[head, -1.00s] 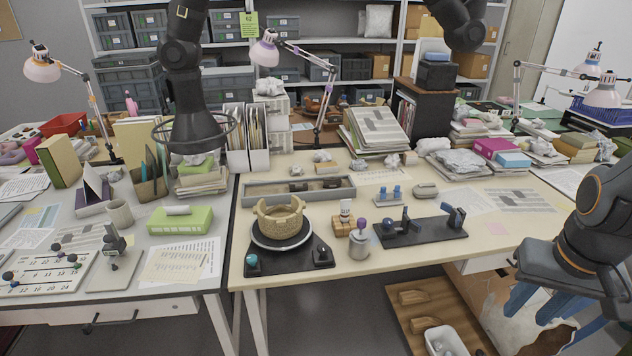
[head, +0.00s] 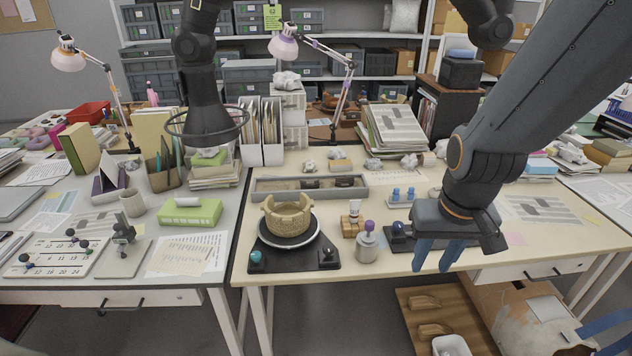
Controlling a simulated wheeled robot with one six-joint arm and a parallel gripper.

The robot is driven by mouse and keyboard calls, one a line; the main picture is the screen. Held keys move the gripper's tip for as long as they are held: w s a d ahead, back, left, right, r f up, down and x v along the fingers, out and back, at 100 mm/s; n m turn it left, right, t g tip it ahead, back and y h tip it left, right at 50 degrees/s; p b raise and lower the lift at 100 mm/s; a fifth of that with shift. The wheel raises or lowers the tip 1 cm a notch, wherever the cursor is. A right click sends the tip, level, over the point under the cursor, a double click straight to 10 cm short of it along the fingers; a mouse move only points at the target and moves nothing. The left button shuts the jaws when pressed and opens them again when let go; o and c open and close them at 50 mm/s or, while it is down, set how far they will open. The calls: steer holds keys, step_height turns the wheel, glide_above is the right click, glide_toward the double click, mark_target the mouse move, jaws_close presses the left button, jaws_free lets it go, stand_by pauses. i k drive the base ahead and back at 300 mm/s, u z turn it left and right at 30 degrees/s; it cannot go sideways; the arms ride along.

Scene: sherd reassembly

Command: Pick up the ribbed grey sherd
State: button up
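My gripper (head: 438,256) has blue fingers pointing down, spread apart with nothing visible between them. It is in front of the right part of the cream table, over the dark stand (head: 402,243), and hides most of that stand. Small dark grey pieces (head: 312,184) lie in the long grey tray (head: 268,195) behind the turntable. They are too small to tell which one is the ribbed grey sherd. A tan, broken-rimmed pot (head: 288,216) sits on the round black turntable (head: 290,241), to the left of my gripper.
A grey jar with a purple top (head: 367,242) and a wooden block holding a white tube (head: 352,222) stand between the turntable and my gripper. A stack of papers and books (head: 395,130) is at the back. A lamp (head: 284,46) leans over the back.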

mark_target(345, 180)
steer(key=u, duration=0.2)
steer(key=i, duration=1.25)
steer(key=u, duration=0.05)
